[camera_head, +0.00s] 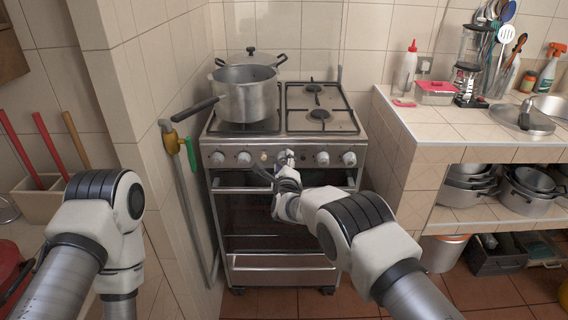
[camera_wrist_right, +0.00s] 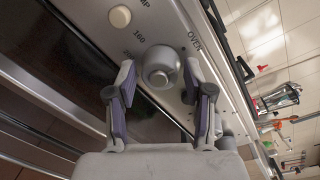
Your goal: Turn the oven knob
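The stove (camera_head: 280,200) stands against the back wall with a row of round knobs on its front panel. In the right wrist view the oven knob (camera_wrist_right: 161,68) is a grey round knob on the steel panel beside the word OVEN. My right gripper (camera_wrist_right: 159,72) is open, with one finger on each side of this knob and a small gap to it. In the head view my right gripper (camera_head: 284,160) is at the middle of the panel and largely covers that knob. My left arm shows at the left, but its gripper is not visible.
A white lamp button (camera_wrist_right: 120,17) sits beside the oven knob, and another knob (camera_head: 322,158) is to the right. The oven door handle (camera_head: 232,190) runs below the panel. A pot (camera_head: 247,98) with its handle stands on the stove. A tiled counter (camera_head: 440,120) is at the right.

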